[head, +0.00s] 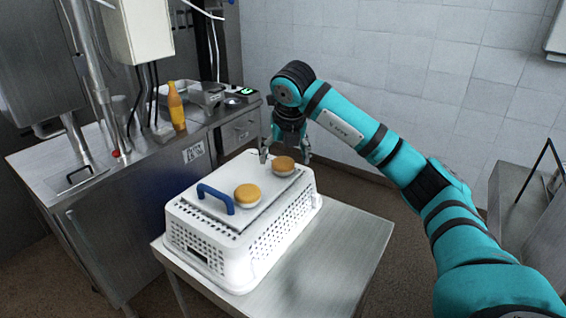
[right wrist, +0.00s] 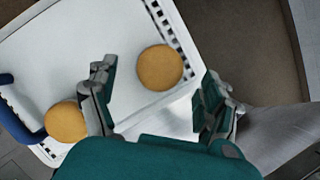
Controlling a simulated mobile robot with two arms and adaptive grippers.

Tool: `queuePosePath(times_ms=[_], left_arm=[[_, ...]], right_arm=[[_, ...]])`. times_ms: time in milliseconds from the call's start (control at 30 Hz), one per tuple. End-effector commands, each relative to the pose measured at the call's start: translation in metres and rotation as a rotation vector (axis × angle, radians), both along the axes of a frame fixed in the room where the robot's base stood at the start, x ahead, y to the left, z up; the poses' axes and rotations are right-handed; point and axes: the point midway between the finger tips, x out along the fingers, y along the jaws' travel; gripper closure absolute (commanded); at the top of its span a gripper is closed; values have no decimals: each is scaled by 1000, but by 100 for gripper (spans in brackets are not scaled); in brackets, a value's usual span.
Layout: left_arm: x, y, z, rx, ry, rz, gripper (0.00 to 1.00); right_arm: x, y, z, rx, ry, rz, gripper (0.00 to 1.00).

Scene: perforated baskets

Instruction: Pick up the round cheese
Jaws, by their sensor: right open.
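Two round cheeses with orange-tan tops and pale sides sit on the white lid of a perforated basket. The farther cheese (head: 284,164) is near the basket's far right end, and it also shows in the right wrist view (right wrist: 160,67). The nearer cheese (head: 247,193) lies beside the blue handle; in the right wrist view (right wrist: 65,122) a finger partly covers it. My right gripper (head: 286,157) is open and empty, pointing down over the farther cheese. In the right wrist view that cheese appears between the spread fingers, touching neither. My left gripper is not in view.
The white perforated basket (head: 262,253) stands on a steel table (head: 337,262), with a blue handle (head: 216,198) on its lid. A steel counter (head: 90,195) at left holds an orange-yellow bottle (head: 177,108). The table's right side is clear.

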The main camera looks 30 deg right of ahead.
Motion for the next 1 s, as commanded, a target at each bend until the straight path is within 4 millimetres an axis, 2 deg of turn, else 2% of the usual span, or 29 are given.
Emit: queuePosePath(times_ms=[33, 200, 467, 933, 1000], left_arm=[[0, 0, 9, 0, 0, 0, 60], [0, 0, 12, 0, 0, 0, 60], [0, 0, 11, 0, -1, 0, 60], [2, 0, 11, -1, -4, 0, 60], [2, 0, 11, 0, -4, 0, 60]], right_arm=[[1, -1, -5, -1, 6, -1, 17], [8, -4, -23, 1, 1, -1, 17], [9, -4, -26, 1, -1, -1, 17], [9, -4, -25, 1, -1, -1, 79], [9, -4, -25, 1, -1, -1, 80]])
